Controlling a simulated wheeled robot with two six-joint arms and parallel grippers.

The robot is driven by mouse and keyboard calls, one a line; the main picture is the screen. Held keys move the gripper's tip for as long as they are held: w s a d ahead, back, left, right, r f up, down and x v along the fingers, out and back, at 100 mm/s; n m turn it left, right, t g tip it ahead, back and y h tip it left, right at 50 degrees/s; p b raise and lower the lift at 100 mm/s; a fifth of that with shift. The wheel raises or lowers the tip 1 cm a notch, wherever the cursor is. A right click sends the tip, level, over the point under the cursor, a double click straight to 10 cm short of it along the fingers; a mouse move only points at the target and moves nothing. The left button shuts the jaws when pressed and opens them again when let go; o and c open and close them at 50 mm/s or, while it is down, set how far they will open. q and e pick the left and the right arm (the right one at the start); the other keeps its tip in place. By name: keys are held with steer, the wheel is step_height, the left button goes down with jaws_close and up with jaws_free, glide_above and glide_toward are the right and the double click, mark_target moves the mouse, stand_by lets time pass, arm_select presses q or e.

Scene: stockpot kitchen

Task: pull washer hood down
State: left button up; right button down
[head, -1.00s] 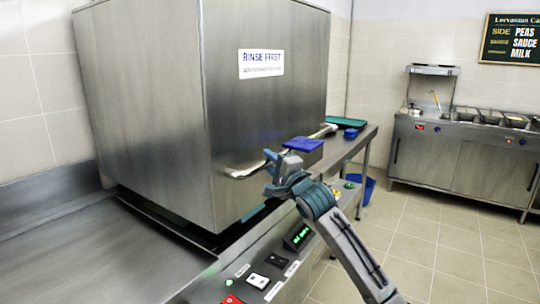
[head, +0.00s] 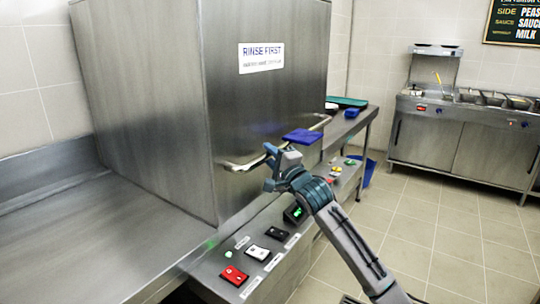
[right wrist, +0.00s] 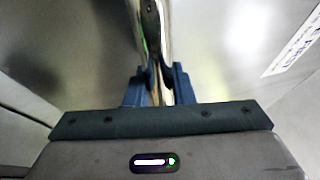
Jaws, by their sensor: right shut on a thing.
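The washer hood (head: 150,100) is a large steel box with a "RINSE FIRST" label on its front. Its lower edge appears to sit down at the counter, with no dark gap showing along the left side. A bar handle (head: 319,124) runs across its front. My right gripper (head: 270,167) is shut on the handle near its left part. In the right wrist view the shiny handle (right wrist: 153,40) runs between the blue fingers (right wrist: 157,88). My left gripper is not in view.
A steel counter (head: 80,230) lies left of the hood. A panel with a red switch (head: 234,275) and a black switch (head: 275,232) is below the front. A steel serving station (head: 455,140) stands at the back right. The tiled floor (head: 450,230) on the right is clear.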

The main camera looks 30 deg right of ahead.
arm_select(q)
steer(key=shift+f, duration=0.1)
arm_select(e)
steer(key=shift+f, duration=0.45)
steer(key=c, duration=1.4)
jaws_free()
steer(key=shift+c, duration=0.2)
steer(key=shift+o, duration=0.9)
steer(key=shift+r, duration=0.1)
steer(key=shift+s, duration=0.2)
arm_select(q)
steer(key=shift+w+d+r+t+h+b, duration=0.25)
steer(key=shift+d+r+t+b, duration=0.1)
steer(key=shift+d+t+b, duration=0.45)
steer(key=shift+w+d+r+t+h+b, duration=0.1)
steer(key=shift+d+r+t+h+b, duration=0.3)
steer(key=shift+b, duration=0.55)
arm_select(e)
steer(key=s+f, duration=0.2)
steer(key=s, duration=0.8)
steer(key=shift+s+a, duration=0.1)
